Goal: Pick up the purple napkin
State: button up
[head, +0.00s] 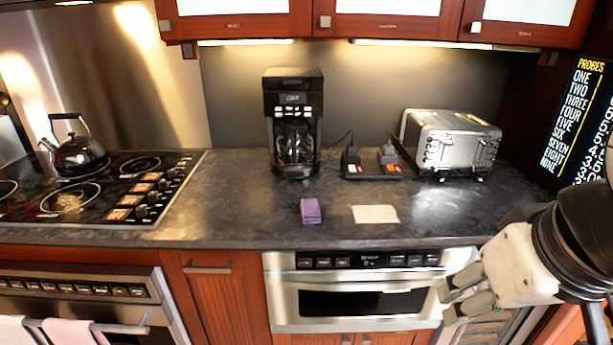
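The purple napkin (311,211) lies folded on the dark countertop (240,215), near its front edge and in front of the coffee maker. My gripper (447,301) is at the lower right, in front of the microwave drawer and below counter height. It is to the right of the napkin and well apart from it. Its fingers point left; two fingertips show with a gap between them, and nothing is seen held.
A cream cloth or paper (375,214) lies right of the napkin. Behind are a coffee maker (293,125), a black holder (371,166) and a toaster (449,142). A cooktop (95,187) with a kettle (76,155) is left. The microwave drawer (365,292) is shut.

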aim_at(309, 208)
jog(key=i+j, duration=0.35)
jog(key=j, duration=0.15)
jog(key=i+j, duration=0.3)
jog(key=j, duration=0.2)
jog(key=i+j+u, duration=0.1)
jog(key=i+j, duration=0.25)
jog(key=j, duration=0.15)
jog(key=i+j, duration=0.35)
jog(key=j, duration=0.15)
